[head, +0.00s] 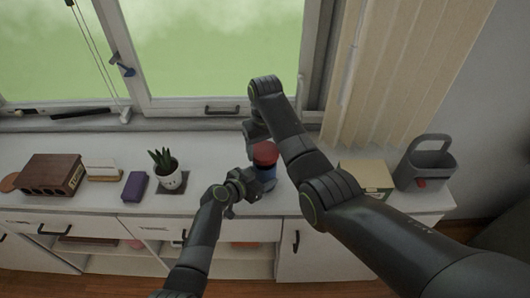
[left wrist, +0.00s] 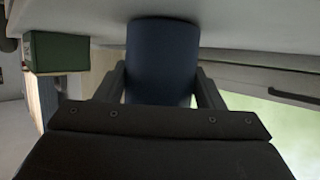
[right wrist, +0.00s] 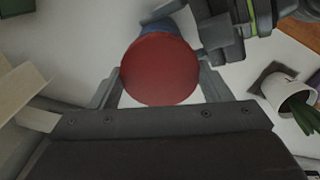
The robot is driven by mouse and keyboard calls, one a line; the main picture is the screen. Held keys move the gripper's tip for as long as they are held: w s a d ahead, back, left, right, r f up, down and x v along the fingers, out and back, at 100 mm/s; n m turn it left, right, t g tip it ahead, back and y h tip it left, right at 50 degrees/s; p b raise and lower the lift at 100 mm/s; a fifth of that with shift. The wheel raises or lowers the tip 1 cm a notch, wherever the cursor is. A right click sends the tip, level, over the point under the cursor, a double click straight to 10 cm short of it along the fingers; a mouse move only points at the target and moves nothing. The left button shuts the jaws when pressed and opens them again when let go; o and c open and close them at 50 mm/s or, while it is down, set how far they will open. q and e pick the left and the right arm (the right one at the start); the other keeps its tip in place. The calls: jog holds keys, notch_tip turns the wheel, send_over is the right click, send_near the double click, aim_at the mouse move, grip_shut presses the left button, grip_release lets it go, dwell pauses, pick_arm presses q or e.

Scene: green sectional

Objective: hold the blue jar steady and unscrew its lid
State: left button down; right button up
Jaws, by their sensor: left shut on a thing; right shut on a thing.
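The blue jar (head: 267,179) stands upright on the white cabinet top with its red lid (head: 264,154) on it. My left gripper (head: 258,184) is shut on the jar's body from the left; the blue body (left wrist: 162,62) fills the space between its fingers in the left wrist view. My right gripper (head: 258,148) comes from above and is shut on the red lid. In the right wrist view the lid (right wrist: 160,70) sits between the two fingers, with a bit of the blue body (right wrist: 160,27) showing behind it. The lid's underside is hidden.
A potted plant (head: 170,178) on a dark mat, a purple box (head: 134,186), a white block (head: 102,171) and a brown box (head: 53,174) stand to the left. The window is behind.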

jog(key=shift+r, duration=0.9)
pick_arm(q)
jog(key=shift+c, duration=1.3)
grip_release()
jog(key=shift+s, duration=0.1)
jog(key=b+v, duration=0.1)
jog(key=v, duration=1.1)
pick_arm(e)
jog(key=shift+f, duration=0.75)
